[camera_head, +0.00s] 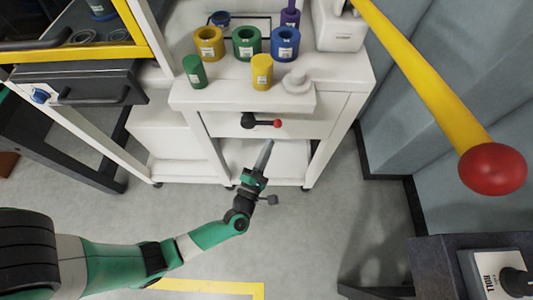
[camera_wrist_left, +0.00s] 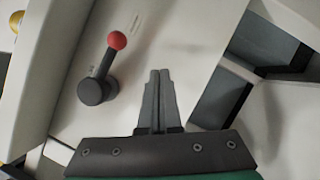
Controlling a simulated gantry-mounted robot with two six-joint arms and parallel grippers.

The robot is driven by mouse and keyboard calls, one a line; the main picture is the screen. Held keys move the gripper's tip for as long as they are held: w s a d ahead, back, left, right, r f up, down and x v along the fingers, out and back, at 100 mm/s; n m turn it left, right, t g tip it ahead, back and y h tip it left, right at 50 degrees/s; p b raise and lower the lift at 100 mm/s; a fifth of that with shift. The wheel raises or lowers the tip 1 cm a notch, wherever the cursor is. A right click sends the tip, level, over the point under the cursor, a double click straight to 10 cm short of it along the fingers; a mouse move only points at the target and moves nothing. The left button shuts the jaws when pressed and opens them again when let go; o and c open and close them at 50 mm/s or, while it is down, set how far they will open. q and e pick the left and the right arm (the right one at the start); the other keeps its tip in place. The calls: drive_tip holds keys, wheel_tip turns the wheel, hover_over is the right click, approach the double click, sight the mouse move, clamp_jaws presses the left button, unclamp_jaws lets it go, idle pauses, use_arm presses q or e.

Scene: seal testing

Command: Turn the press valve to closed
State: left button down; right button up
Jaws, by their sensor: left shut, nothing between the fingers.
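The press valve (camera_head: 249,120) is a dark round hub with a short lever ending in a red ball, on the white front panel of the press cabinet. In the head view the lever points right, the red ball at its right end. In the left wrist view the valve (camera_wrist_left: 97,91) sits left of the fingers, its lever slanting up to the red ball. My left gripper (camera_head: 268,143) is shut and empty, just below and right of the valve; its closed fingers (camera_wrist_left: 160,73) point at the panel without touching the lever. My right gripper is not in view.
Coloured ring and cylinder parts, including a green ring (camera_head: 247,42), stand on the cabinet top (camera_head: 335,68) above the valve. A yellow bar with a red ball (camera_head: 492,169) crosses the upper right. A dark drawer unit (camera_head: 85,88) stands left. Grey floor (camera_head: 310,235) is open below.

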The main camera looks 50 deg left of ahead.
use_arm(q)
drive_tip(key=s+d+f, duration=0.3)
drive_tip(key=s+d, duration=0.1)
drive_tip(key=d, duration=0.1)
drive_tip(key=shift+s+d, duration=0.15)
drive_tip(key=shift+r, duration=0.1)
idle(0.3)
